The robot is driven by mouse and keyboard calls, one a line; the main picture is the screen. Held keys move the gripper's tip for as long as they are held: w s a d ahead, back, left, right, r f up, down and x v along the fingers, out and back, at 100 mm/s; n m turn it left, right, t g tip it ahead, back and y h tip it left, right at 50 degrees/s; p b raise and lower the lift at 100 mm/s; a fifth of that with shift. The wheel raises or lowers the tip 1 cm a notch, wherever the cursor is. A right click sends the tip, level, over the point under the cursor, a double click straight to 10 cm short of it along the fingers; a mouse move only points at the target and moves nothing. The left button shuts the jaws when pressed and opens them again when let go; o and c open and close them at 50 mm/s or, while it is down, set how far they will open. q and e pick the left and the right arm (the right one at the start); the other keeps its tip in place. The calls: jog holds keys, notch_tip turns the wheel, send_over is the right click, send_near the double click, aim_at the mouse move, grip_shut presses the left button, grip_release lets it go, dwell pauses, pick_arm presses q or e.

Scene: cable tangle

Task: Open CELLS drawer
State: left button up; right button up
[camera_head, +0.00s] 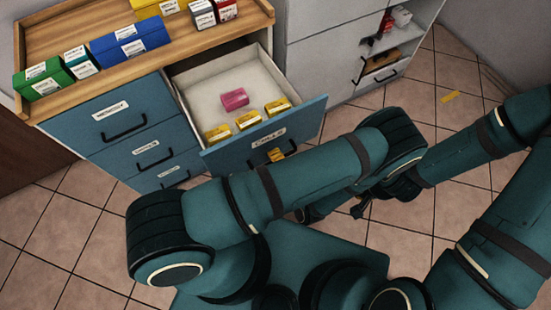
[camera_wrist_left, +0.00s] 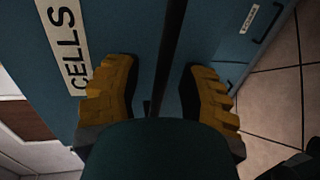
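The CELLS drawer (camera_head: 265,140) is pulled out from the cabinet in the head view. Its front carries a CELLS label, which also shows in the left wrist view (camera_wrist_left: 68,45). My left gripper (camera_head: 277,154) is at the drawer front, mostly hidden behind my arm. In the left wrist view the two yellow fingers of the gripper (camera_wrist_left: 158,92) stand apart on either side of the dark handle (camera_wrist_left: 170,55), with gaps visible between. Dark parts near the end of my right arm (camera_head: 358,208) show below my left arm; its fingers are not clear.
The drawer holds a pink box (camera_head: 235,99) and several yellow boxes (camera_head: 248,120). Closed blue drawers (camera_head: 120,115) are at left. Coloured boxes (camera_head: 130,42) stand on the wooden top (camera_head: 90,20). A grey cabinet (camera_head: 320,50) is behind at right. Tiled floor (camera_head: 450,210) is open at right.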

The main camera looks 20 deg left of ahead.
aim_at(268, 136)
pick_arm(q)
notch_tip(268, 136, up, 10)
jog(key=shift+r, duration=0.1)
dwell(0.4)
jog(key=shift+f, duration=0.2)
